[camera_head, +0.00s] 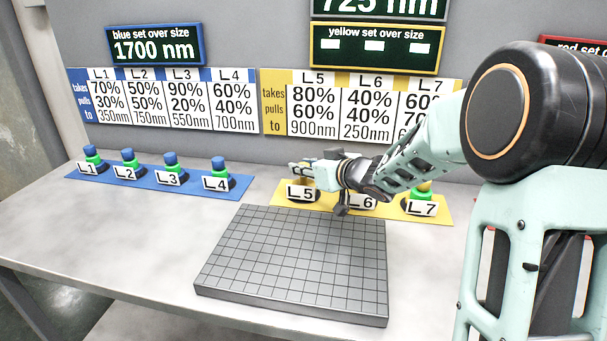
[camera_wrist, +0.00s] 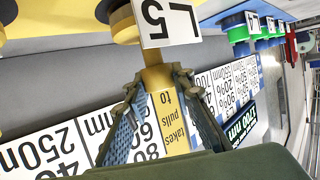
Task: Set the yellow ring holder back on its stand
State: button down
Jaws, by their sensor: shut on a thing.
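The yellow ring holder (camera_wrist: 157,76) shows in the wrist view as a yellow knob between my fingers, with a white L5 label (camera_wrist: 166,22) and a round yellow part (camera_wrist: 123,24) beside it. My gripper (camera_wrist: 157,88) is shut on the knob. In the head view my gripper (camera_head: 308,172) is at the L5 place, just above the L5 label (camera_head: 301,192), at the left end of the yellow stand strip (camera_head: 445,211). My gripper and the label hide most of the holder there. I cannot tell whether it touches its seat.
L6 (camera_head: 361,202) is partly behind my arm; L7 (camera_head: 422,208) has a green ring. The blue strip (camera_head: 240,188) at left carries several blue-knobbed holders. A gridded dark plate (camera_head: 292,265) lies in front. Pull boards (camera_head: 165,100) and displays (camera_head: 372,48) hang behind. The table's left front is clear.

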jog(key=shift+f, duration=0.1)
jog(key=shift+f, duration=0.1)
jog(key=shift+f, duration=0.15)
jog(key=c, duration=1.7)
grip_release()
jog(key=shift+o, duration=0.2)
